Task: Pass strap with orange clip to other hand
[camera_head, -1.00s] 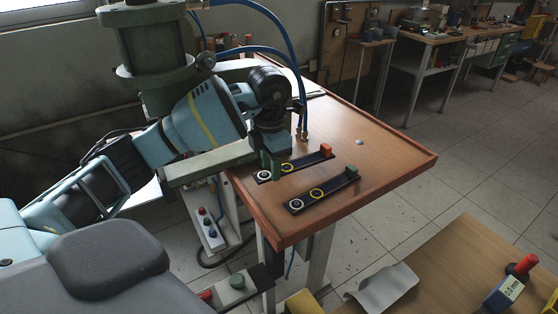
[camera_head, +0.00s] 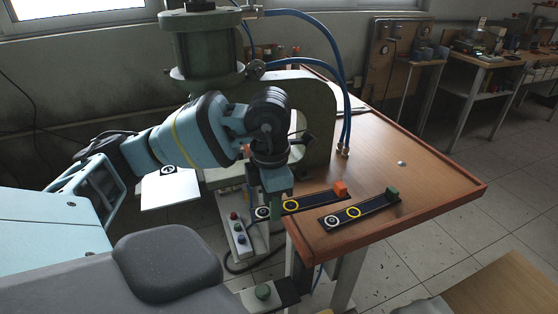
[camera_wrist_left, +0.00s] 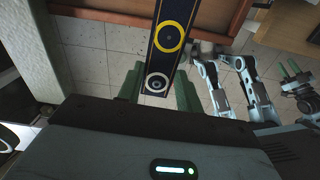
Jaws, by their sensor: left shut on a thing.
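The strap with the orange clip (camera_head: 318,199) is dark, with a grey ring, a yellow ring and an orange block at its right end. My left gripper (camera_head: 274,203) is shut on its ring end, which sticks out past the table's left edge. In the left wrist view the strap (camera_wrist_left: 168,62) runs away from between the green fingers (camera_wrist_left: 158,85), with floor behind its near end. I cannot tell whether its far end touches the table. My right gripper is not in the head view; green finger-like parts at the right of the wrist view may be its own.
A similar strap with a green clip (camera_head: 358,209) lies on the wooden table (camera_head: 420,190) just to the right. The green press frame (camera_head: 320,120) and blue hoses stand behind my left arm. A button box (camera_head: 238,235) is below left. The table's right part is mostly clear.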

